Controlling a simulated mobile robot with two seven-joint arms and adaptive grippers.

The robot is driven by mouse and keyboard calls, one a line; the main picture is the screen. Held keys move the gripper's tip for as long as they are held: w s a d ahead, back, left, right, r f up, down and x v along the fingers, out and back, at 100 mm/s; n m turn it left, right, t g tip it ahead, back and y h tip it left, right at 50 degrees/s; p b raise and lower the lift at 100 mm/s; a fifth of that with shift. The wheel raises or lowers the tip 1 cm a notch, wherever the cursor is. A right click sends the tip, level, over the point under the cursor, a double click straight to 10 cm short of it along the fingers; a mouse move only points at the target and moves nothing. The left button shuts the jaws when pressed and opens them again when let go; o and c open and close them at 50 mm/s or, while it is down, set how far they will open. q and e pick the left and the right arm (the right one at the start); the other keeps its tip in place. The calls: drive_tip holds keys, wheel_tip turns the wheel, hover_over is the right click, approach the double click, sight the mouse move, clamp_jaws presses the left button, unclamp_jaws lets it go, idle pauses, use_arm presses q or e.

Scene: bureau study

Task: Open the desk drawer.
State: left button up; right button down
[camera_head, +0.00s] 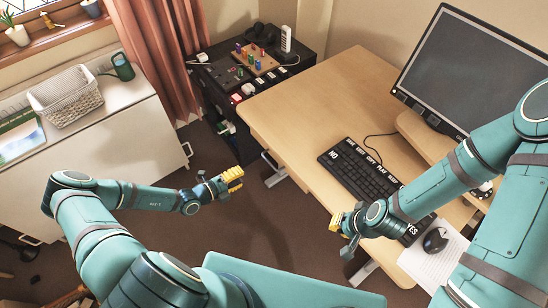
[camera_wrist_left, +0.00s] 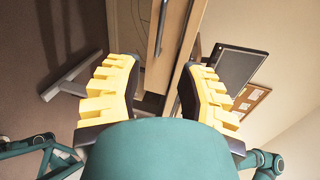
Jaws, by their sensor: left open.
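The wooden desk (camera_head: 330,95) fills the middle right of the head view. A dark handle (camera_head: 270,160) shows below its left edge. In the left wrist view, the light wood drawer front (camera_wrist_left: 177,40) stands ahead with a long dark handle bar (camera_wrist_left: 159,30). My left gripper (camera_head: 232,177) is open and empty, left of the desk edge and apart from the handle. In its wrist view the handle lies ahead between the yellow fingers (camera_wrist_left: 158,90). My right gripper (camera_head: 341,222) is by the desk's front edge; its finger opening is unclear. The drawer looks shut; its inside is hidden.
A keyboard (camera_head: 360,172), a mouse (camera_head: 435,239) and a monitor (camera_head: 475,65) are on the desk. A black cabinet (camera_head: 225,120) stands at the desk's far left. A white cabinet (camera_head: 95,155) is at the left. Dark floor lies free between them.

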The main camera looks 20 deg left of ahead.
sight(269, 162)
use_arm(q)
drive_tip(key=b+x, duration=0.1)
drive_tip(key=x, duration=1.2)
drive_tip(key=shift+w+d, duration=0.2)
drive_tip(key=shift+w, duration=0.05)
clamp_jaws()
